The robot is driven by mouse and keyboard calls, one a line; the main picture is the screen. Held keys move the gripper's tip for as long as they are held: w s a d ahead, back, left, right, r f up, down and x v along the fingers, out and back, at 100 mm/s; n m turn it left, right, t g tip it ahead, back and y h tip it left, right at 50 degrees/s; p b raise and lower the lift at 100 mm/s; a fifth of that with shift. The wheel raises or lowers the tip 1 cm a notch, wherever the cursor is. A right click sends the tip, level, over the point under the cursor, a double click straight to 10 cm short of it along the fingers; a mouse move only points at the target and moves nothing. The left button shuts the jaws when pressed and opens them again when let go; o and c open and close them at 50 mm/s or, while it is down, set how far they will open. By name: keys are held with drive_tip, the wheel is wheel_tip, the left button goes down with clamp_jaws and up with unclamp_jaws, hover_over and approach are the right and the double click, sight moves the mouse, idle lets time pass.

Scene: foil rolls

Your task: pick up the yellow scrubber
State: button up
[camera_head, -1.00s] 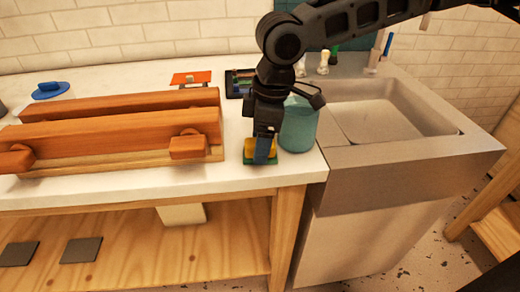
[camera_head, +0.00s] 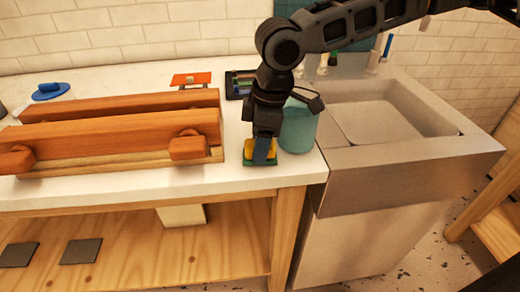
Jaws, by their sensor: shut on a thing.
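The yellow scrubber (camera_head: 250,149) has a yellow top and a green base. It sits near the front edge of the white counter, at its right end. My gripper (camera_head: 263,153) points down over it and is shut on it. I see no clear gap between the scrubber and the counter.
A teal container (camera_head: 299,130) stands just right of my gripper. A wooden rack with orange-brown bars (camera_head: 120,130) lies to the left. A dark tray (camera_head: 238,84) is behind. The steel sink (camera_head: 390,110) is at the right. Counter between rack and scrubber is narrow.

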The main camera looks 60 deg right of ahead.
wheel_tip(320, 180, up, 18)
drive_tip(key=p, duration=0.1)
idle(0.6)
drive_tip(key=o, duration=0.5)
drive_tip(key=c, duration=0.4)
